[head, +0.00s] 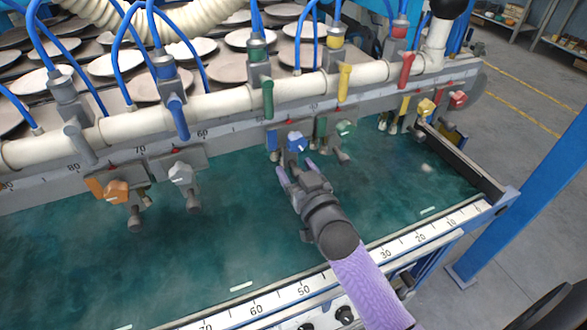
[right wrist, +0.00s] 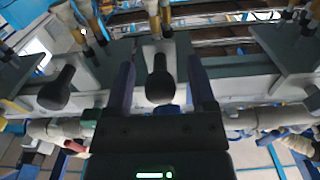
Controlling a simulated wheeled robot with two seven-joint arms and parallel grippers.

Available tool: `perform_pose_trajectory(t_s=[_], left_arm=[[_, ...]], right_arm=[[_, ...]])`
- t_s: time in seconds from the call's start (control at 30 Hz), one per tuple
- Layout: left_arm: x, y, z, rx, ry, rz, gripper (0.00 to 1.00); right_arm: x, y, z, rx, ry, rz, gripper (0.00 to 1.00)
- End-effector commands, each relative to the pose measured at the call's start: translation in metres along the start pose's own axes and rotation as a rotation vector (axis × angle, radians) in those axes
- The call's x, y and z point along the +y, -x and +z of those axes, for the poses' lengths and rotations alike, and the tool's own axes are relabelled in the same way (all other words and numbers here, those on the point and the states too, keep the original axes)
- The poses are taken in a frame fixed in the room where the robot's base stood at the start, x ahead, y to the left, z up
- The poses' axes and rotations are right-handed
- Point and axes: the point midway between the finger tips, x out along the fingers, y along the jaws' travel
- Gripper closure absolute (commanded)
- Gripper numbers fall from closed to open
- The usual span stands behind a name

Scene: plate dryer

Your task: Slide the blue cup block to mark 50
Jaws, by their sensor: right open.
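The blue cup block (head: 297,142) is a grey block with a blue knob, on the long scaled rail (head: 235,127) between the grey-knobbed and green blocks. It sits right of the rail's 60 figure; I cannot read a 50 beside it there. My right gripper (head: 297,170) is open just below and in front of the blue knob, over the green bed. In the right wrist view my right gripper (right wrist: 161,85) has its fingers on either side of a dark rounded knob (right wrist: 160,80), with gaps showing. A blue part (right wrist: 167,108) shows just behind it. My left gripper is out of view.
The green block (head: 345,128) is close on the right. The grey-knobbed block (head: 180,173) and orange block (head: 117,190) are to the left, with open rail between. A white pipe (head: 225,103) with blue hoses runs above. A front scale (head: 303,291) edges the bed.

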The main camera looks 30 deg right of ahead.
Motion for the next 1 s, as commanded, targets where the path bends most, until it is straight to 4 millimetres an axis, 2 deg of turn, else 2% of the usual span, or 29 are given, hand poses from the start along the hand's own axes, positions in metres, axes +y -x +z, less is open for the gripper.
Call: perform_pose_trajectory(t_s=[0.13,0.4,0.73,1.0], left_arm=[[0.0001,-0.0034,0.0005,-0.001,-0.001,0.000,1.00],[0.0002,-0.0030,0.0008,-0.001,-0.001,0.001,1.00],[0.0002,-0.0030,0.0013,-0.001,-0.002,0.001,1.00],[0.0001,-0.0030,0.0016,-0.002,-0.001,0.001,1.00]], right_arm=[[0.0000,-0.0120,0.0003,0.000,0.000,0.000,0.28],[0.0000,-0.0138,-0.0001,-0.001,0.000,0.000,0.28],[-0.0001,-0.0135,0.0000,-0.001,0.000,0.000,0.98],[-0.0001,-0.0135,0.0001,-0.002,0.000,0.000,1.00]])
